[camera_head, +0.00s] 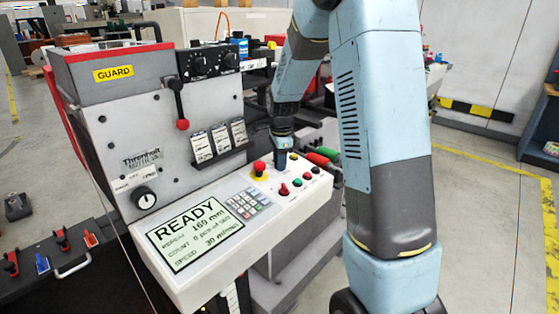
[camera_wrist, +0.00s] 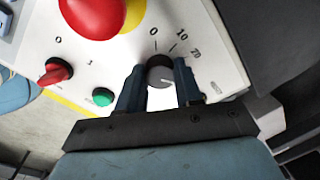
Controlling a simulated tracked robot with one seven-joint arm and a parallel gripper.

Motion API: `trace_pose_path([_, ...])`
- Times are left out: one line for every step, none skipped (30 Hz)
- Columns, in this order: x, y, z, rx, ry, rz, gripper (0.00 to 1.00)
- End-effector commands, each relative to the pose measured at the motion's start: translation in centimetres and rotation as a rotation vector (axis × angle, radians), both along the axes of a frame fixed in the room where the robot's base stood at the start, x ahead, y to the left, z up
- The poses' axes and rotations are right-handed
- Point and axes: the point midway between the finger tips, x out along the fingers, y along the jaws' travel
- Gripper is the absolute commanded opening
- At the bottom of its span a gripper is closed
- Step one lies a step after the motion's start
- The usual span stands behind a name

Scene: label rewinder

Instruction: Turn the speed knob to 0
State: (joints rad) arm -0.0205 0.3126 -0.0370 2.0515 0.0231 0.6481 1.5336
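The speed knob (camera_wrist: 159,74) is a small round knob with a dark base and a grey cap, on the white control panel (camera_head: 185,285). In the wrist view it sits between my two fingertips, beside a printed scale with 0, 10 and more. A pale pointer line on its cap slants toward the lower right. My gripper (camera_wrist: 160,82) has its fingers against both sides of the knob, with no clear gap. In the head view my gripper (camera_head: 282,152) reaches down to the panel's far side and hides the knob. The display (camera_head: 195,235) reads READY and SPEED 30 m/min.
A red emergency button (camera_wrist: 92,15) on a yellow base is close to my gripper. A red switch (camera_wrist: 56,71) and a green button (camera_wrist: 103,97) are also near. A keypad (camera_head: 247,203) lies beside the display. The machine's upright grey front rises behind the panel.

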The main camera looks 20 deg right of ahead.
Motion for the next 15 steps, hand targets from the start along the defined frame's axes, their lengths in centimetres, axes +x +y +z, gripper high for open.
trace_pose_path([0.04, 0.0, 0.02, 0.0, -0.001, 0.0, 0.27])
trace_pose_path([0.04, 0.0, 0.02, 0.0, -0.001, 0.0, 0.24])
trace_pose_path([0.04, 0.0, 0.02, 0.0, -0.001, 0.0, 0.2])
trace_pose_path([0.04, 0.0, 0.03, 0.0, -0.001, 0.0, 0.17])
trace_pose_path([0.05, 0.0, 0.04, 0.0, -0.001, 0.0, 0.14])
trace_pose_path([0.05, 0.0, 0.04, 0.0, -0.001, 0.0, 0.1])
trace_pose_path([0.05, 0.0, 0.04, 0.0, -0.001, 0.0, 0.08])
trace_pose_path([0.04, 0.0, 0.05, 0.0, -0.002, 0.0, 0.05])
trace_pose_path([0.05, 0.0, 0.05, 0.0, -0.002, 0.0, 0.04])
trace_pose_path([0.05, 0.0, 0.05, 0.0, -0.002, 0.001, 0.04])
trace_pose_path([0.05, 0.0, 0.05, 0.0, -0.002, 0.002, 0.04])
trace_pose_path([0.05, 0.0, 0.05, -0.001, -0.002, 0.004, 0.04])
trace_pose_path([0.05, 0.0, 0.06, -0.001, -0.002, 0.007, 0.04])
trace_pose_path([0.05, 0.0, 0.06, -0.001, -0.003, 0.011, 0.04])
trace_pose_path([0.05, 0.0, 0.06, -0.002, -0.003, 0.018, 0.04])
